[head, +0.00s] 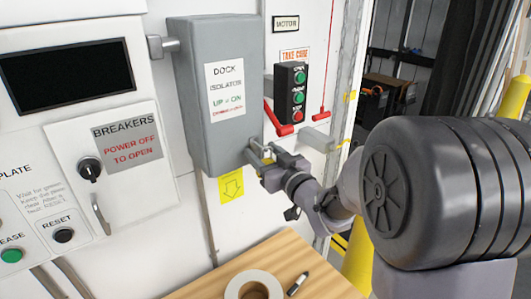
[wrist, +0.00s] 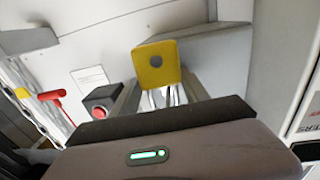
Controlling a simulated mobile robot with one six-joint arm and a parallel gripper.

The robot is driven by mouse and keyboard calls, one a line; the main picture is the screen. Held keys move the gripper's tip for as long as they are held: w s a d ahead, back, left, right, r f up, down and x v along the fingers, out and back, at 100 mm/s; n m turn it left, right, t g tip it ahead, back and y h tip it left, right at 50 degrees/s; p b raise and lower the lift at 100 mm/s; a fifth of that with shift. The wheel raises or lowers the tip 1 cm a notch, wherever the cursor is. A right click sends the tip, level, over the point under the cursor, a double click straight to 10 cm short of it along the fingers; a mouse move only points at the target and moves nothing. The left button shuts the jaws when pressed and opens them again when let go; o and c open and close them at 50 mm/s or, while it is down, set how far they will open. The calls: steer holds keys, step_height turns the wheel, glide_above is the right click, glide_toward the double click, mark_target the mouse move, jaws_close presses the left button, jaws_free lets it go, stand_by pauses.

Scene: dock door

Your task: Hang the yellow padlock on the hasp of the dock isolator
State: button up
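The dock isolator (head: 213,140) is a grey box on the white wall. My gripper (head: 270,161) is at its lower right corner. The yellow padlock (head: 267,158) shows as a small patch at my fingertips. In the wrist view, which is upside down, the padlock (wrist: 156,63) shows its yellow body with a round dark spot. Its silver shackle points toward my gripper's dark housing. My two fingers (wrist: 160,84) lie against both sides of the padlock. The hasp is too small and covered to make out clearly; I cannot tell whether the shackle is on it.
A control box (head: 291,95) with buttons, a red lever (head: 279,122) and a red pull handle (head: 322,116) are right of the isolator. The breaker panel (head: 110,165) is left. A wooden table (head: 285,258) below bears a tape roll (head: 253,284) and a marker (head: 298,284).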

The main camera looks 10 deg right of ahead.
steer(key=shift+s+a+f, duration=0.1)
steer(key=shift+a+f, duration=0.15)
steer(key=shift+f, duration=0.1)
